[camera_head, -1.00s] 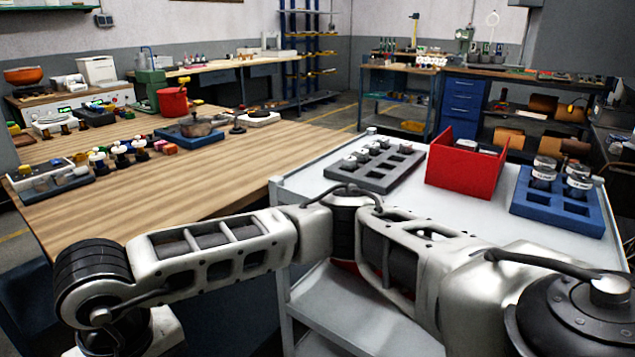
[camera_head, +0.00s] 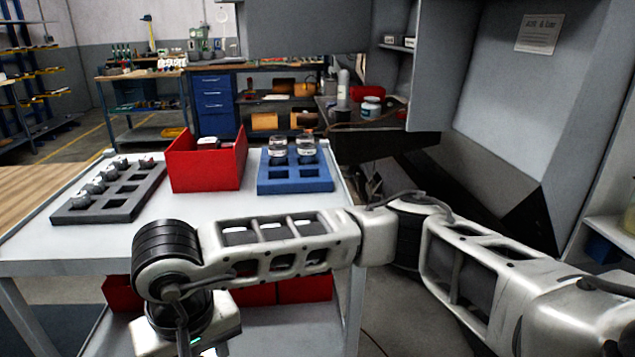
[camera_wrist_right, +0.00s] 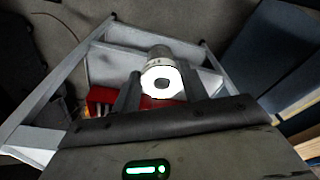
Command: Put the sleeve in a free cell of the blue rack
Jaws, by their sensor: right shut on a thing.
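The sleeve (camera_wrist_right: 162,78) is a light cylinder with a dark central hole. In the right wrist view it sits end-on between the two fingers of my right gripper (camera_wrist_right: 160,88), which is shut on it. In the head view my right arm crosses in front of the trolley; its fingers and the sleeve are hidden or out of frame at the bottom. The blue rack (camera_head: 295,188) stands on the trolley top. My left gripper is not in view.
A red bin (camera_head: 207,172) stands just left of the blue rack. A dark grey rack (camera_head: 95,213) with several pieces in one row lies further left on the trolley (camera_head: 180,215). A large grey machine (camera_head: 520,120) stands to the right. Red bins sit on the lower shelf.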

